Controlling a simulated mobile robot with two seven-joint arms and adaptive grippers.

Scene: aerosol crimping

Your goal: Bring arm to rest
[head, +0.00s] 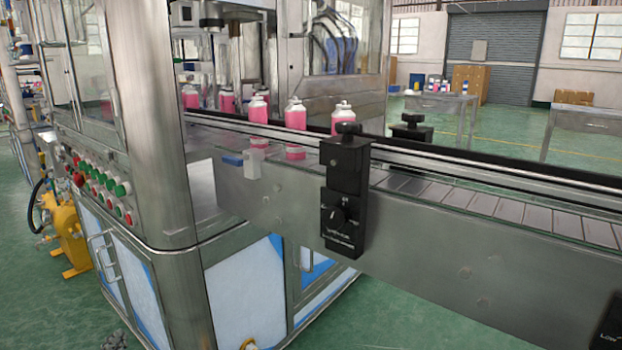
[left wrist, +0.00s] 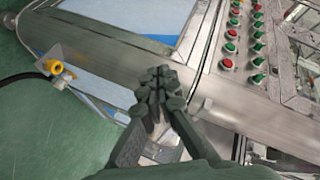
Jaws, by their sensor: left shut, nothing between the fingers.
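My left gripper (left wrist: 160,88) is shut with nothing between its dark grey fingers in the left wrist view. It points toward the steel machine, whose button panel (left wrist: 246,40) shows beyond it. In the head view only the tip of the left gripper (head: 115,341) shows, at the bottom edge, low in front of the crimping machine's cabinet (head: 130,270). It appears apart from the machine, though the exact gap cannot be told. My right gripper is in neither view.
Several pink cans (head: 296,115) stand on the conveyor (head: 480,200), which runs out to the right. A black rail clamp (head: 343,200) sticks out from its side. A yellow pump (head: 68,235) stands at the left. The green floor (head: 40,310) is open at lower left.

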